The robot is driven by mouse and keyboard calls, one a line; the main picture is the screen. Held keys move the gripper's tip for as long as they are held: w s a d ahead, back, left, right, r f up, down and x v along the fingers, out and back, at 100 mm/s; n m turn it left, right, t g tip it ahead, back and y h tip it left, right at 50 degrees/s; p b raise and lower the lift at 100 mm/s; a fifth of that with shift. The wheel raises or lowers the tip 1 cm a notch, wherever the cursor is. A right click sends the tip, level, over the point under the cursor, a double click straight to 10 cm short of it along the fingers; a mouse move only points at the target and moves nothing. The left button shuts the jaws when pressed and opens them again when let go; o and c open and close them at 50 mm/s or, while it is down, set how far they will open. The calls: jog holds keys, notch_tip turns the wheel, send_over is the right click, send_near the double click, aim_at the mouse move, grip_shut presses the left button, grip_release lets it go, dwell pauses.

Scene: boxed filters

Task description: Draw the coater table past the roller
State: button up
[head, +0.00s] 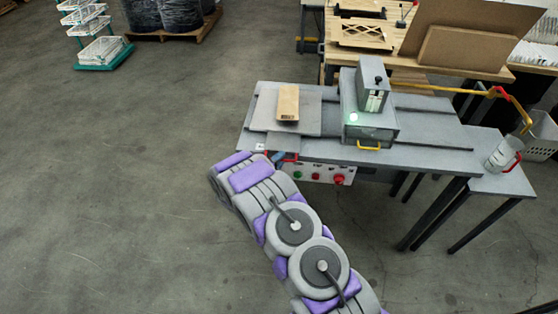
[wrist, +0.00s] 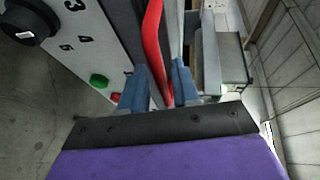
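The coater table (head: 262,118) is a flat grey plate at the left end of the machine bench. A brown boxed piece (head: 288,103) lies on it. The roller housing (head: 368,112) stands to the right, with a green light and a yellow handle on its front. A red handle (head: 289,157) is at the bench's front left edge, below the plate. My gripper (head: 274,157) is at this handle. In the wrist view the red handle (wrist: 153,55) passes between my blue fingers (wrist: 163,90). I cannot tell whether both fingers press on it.
A control panel (head: 320,176) with green and red buttons sits under the bench front, close right of my gripper. A metal mug (head: 504,153) with a red handle stands at the right end. A wooden workbench is behind; open floor lies left.

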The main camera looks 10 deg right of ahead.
grip_shut()
jog(key=shift+s+d+f, duration=0.1)
dwell(0.3)
jog(key=shift+s+d, duration=0.1)
jog(key=shift+d, duration=0.05)
jog(key=s+d+b, duration=0.1)
jog(key=s+d, duration=0.4)
jog(key=d, duration=1.2)
jog(key=s+d, duration=0.6)
jog(key=d, duration=1.1)
jog(key=s+d+b, duration=0.1)
jog(key=s+d, duration=0.5)
jog(key=d, duration=1.2)
jog(key=shift+b, duration=0.3)
jog(key=shift+a+f, duration=0.1)
jog(key=shift+c, duration=0.9)
grip_release()
jog(key=o, duration=0.4)
jog(key=shift+w+d, duration=0.15)
jog(key=shift+d, duration=0.05)
jog(key=shift+c, duration=0.2)
